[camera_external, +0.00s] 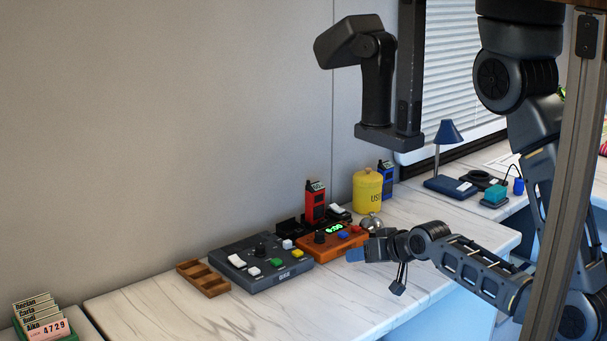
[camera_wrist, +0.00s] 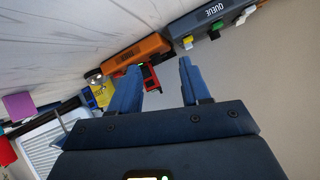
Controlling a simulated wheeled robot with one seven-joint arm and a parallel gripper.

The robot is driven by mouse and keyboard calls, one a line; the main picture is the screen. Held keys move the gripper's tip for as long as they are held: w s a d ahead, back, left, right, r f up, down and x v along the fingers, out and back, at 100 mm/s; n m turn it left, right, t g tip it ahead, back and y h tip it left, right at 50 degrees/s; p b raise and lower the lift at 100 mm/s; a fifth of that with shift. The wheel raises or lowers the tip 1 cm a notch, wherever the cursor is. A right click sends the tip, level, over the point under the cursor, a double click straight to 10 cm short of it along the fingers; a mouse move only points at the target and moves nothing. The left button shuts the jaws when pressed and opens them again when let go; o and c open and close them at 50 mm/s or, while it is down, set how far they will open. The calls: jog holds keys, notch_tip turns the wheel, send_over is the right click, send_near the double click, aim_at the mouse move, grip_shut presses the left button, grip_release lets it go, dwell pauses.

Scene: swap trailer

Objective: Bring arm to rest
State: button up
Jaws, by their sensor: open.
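My gripper (camera_external: 378,274) is in the external view, at the front edge of the marble-look counter (camera_external: 200,312), to the right of the orange-brown device with a green display. Its arm reaches in from the right, bent low. In the wrist view my gripper (camera_wrist: 160,88) shows two blue fingers spread apart with nothing held between them. Beyond the fingers, the orange device (camera_wrist: 138,54) and a red handset (camera_wrist: 150,78) appear, apart from the fingers as far as I can tell.
A dark control box (camera_external: 262,264), a wooden tray (camera_external: 202,278), a red radio (camera_external: 315,202) and a yellow canister (camera_external: 367,192) stand on the counter. A blue lamp (camera_external: 447,135) is at the back right. A card holder (camera_external: 42,315) is at lower left. The counter's front left is clear.

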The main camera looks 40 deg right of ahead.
jog(key=s+r+n+t, duration=0.1)
jog(key=s+r+n, duration=0.1)
jog(key=s+r, duration=0.4)
jog(key=s+r+n+t+p, duration=0.1)
jog(key=s+r+t, duration=0.1)
jog(key=s+r, duration=0.5)
jog(key=s+d, duration=0.1)
jog(key=s, duration=0.5)
jog(key=shift+s+n, duration=0.3)
jog(key=shift+n, duration=0.1)
jog(key=shift+c, duration=0.2)
dwell(1.3)
